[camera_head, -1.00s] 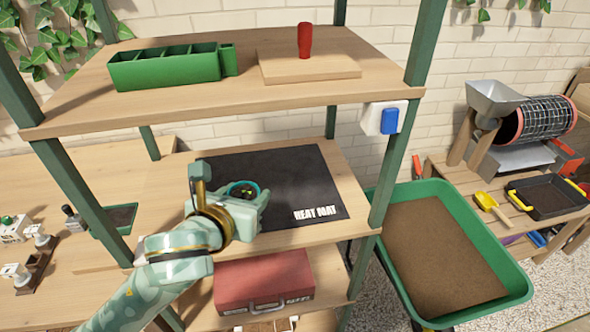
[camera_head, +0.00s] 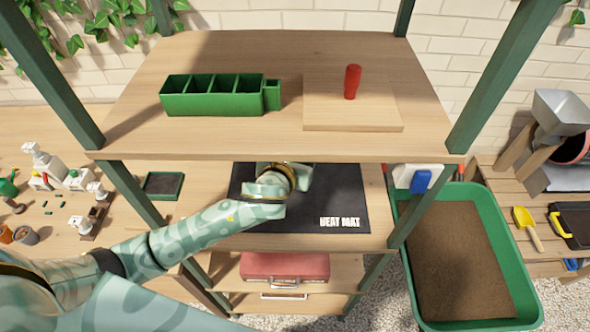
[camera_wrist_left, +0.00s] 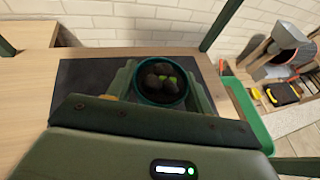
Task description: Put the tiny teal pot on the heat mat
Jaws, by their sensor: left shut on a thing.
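My left gripper (camera_head: 290,178) reaches in over the left half of the black heat mat (camera_head: 340,200) on the middle shelf. In the left wrist view, its two fingers (camera_wrist_left: 161,85) are shut on the tiny teal pot (camera_wrist_left: 162,99), one on each side. The pot is round, upright and filled with dark lumps and a few bright green bits. The mat (camera_wrist_left: 78,75) shows around and behind it. In the head view the gripper hides the pot. Whether its base touches the mat cannot be told. My right gripper is not in view.
The upper shelf (camera_head: 240,135) overhangs the back of the mat and carries a green divided planter (camera_head: 210,108) and a board (camera_head: 350,115) with a red-handled tool (camera_head: 352,80). Green posts (camera_head: 135,190) flank the mat. The mat's right part is clear.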

